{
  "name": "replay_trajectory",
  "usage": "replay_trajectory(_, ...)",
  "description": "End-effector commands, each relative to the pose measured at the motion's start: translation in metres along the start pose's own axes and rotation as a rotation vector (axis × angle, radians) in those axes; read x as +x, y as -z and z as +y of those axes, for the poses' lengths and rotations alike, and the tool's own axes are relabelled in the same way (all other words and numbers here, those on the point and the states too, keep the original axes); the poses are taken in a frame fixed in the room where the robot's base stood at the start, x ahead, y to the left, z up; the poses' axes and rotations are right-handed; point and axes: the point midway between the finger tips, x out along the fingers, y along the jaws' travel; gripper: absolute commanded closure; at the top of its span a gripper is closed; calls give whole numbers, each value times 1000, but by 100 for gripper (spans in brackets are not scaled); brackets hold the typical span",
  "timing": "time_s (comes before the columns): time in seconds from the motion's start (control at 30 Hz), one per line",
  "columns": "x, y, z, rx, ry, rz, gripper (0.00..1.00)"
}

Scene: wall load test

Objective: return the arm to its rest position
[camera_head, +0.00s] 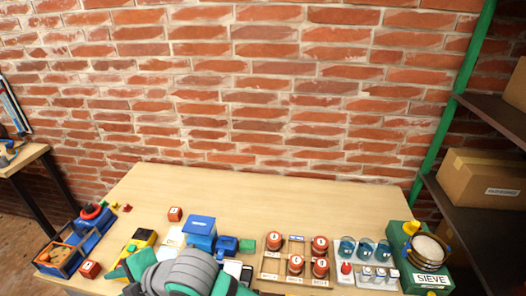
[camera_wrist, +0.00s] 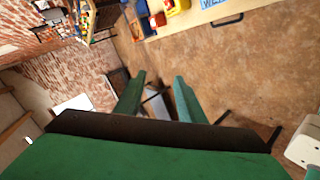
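My gripper (camera_wrist: 158,88) shows in the wrist view as two green fingers standing apart, with nothing held between them. Brown floor (camera_wrist: 220,65) and part of a grey object lie beyond the fingers. In the head view my grey and green arm is folded low at the bottom centre, in front of the table (camera_head: 240,190). My fingertips cannot be made out there. The arm hides part of the table's front.
The table's back half is clear. Its front holds a blue box (camera_head: 201,226), a wooden tray (camera_head: 271,264) with red-topped weights, glass beakers (camera_head: 347,246) and a sieve station (camera_head: 431,280). Shelves with cardboard boxes (camera_head: 481,176) stand at right; a brick wall (camera_head: 250,80) is behind.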

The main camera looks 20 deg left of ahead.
Motion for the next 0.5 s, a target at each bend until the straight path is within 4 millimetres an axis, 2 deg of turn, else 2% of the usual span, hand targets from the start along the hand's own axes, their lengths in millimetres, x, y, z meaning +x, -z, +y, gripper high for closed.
replay_trajectory(0.1,-4,4,33,134,-175,45,64)
replay_trajectory(0.2,-11,2,58,245,-313,75,64)
replay_trajectory(0.33,-26,-9,82,394,-483,110,64)
replay_trajectory(0.5,-49,-35,97,593,-693,140,64)
